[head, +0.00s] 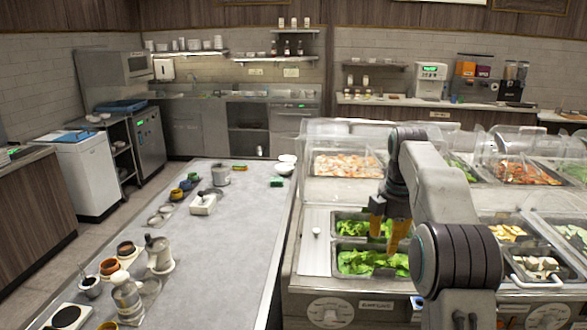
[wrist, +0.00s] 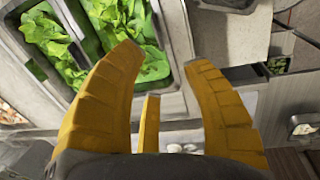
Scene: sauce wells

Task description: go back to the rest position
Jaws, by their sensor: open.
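My gripper (head: 386,232) hangs from my grey arm over the front of the salad counter, just above the lettuce bins in the head view. Its yellow fingers are spread apart with nothing between them, and in the wrist view my gripper (wrist: 160,80) shows the same open gap. One bin of green lettuce (head: 368,263) lies right below the fingertips. A second lettuce bin (head: 350,227) lies behind it. In the wrist view lettuce (wrist: 122,35) shows beyond the left finger. My arm hides part of the counter to the right.
A grey worktable (head: 215,260) to the left carries jars, sauce pots and a white container (head: 203,204). Clear sneeze guards (head: 345,132) stand behind the bins. A pan of cut vegetables (head: 541,266) lies right of my arm. The table's middle is clear.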

